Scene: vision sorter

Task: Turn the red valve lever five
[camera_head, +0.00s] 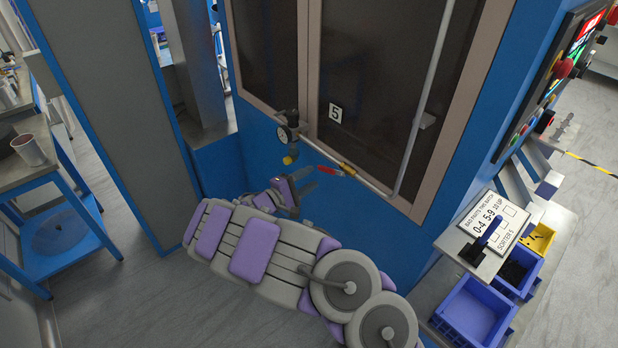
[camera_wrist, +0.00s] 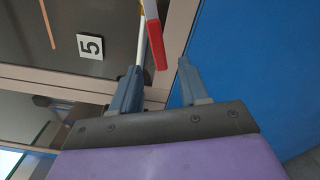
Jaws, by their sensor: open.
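The red valve lever (camera_head: 329,170) sits on a pipe along the lower edge of the dark window panel, under the tag marked 5 (camera_head: 335,112). In the wrist view the red lever (camera_wrist: 156,44) hangs ahead of the fingertips, between their two lines. The 5 tag also shows in the wrist view (camera_wrist: 90,46), left of the lever. My gripper (camera_head: 306,180) is open, close to the lever's left end in the head view. In the wrist view my gripper (camera_wrist: 160,74) has its fingers spread on either side of the lever's end. I cannot tell whether they touch it.
A gauge with a valve (camera_head: 287,133) stands left of the lever. A blue panel (camera_head: 380,235) lies below the pipe. At right are a control panel (camera_head: 560,75), a sorter sign (camera_head: 494,226) and a blue bin (camera_head: 475,312). A cup (camera_head: 29,149) stands at far left.

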